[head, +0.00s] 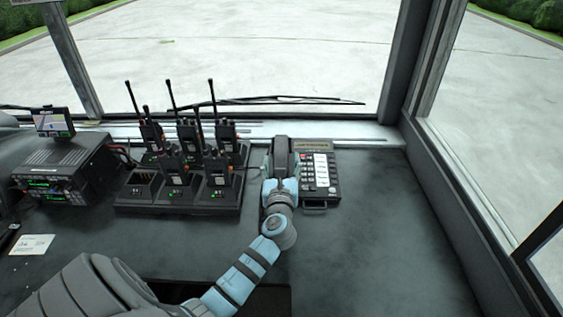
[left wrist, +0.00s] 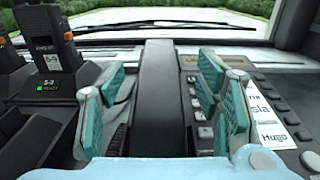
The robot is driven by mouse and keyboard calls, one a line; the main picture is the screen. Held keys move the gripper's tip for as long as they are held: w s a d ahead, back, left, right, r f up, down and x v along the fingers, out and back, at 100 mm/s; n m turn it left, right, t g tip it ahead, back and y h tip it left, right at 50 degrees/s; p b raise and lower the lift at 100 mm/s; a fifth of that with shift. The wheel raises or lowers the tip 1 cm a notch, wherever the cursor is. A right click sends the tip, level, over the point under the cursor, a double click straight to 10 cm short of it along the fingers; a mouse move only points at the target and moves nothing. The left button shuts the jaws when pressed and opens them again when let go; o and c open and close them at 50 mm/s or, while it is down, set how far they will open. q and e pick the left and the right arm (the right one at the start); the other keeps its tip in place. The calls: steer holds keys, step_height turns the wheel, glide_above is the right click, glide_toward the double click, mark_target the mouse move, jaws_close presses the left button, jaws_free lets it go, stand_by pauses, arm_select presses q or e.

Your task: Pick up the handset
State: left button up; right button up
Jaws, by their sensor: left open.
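The black handset (head: 281,153) lies lengthwise at the left side of the desk phone (head: 318,178), which has a keypad and a white label strip. In the left wrist view the handset (left wrist: 162,75) runs up the middle. My left gripper (head: 280,186) is over its near part. In the left wrist view my left gripper (left wrist: 161,98) is open, with one teal-padded finger on each side of the handset and visible gaps between. The handset's near end is hidden by the gripper. My right gripper is not in view.
A charger rack (head: 133,206) with several upright radios (head: 222,170) stands close left of the gripper. Further left is a radio unit (head: 66,167) with a small screen (head: 53,121). The windshield and right window frame bound the desk (head: 385,225), which is clear at right.

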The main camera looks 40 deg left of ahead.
mark_target(281, 155)
arm_select(q)
steer(key=x, duration=0.3)
steer(key=shift+w+a+f+b, duration=0.15)
steer(key=shift+a+f+b, duration=0.1)
steer(key=shift+b, duration=0.15)
steer(key=shift+d+r, duration=0.1)
steer(key=c, duration=1.4)
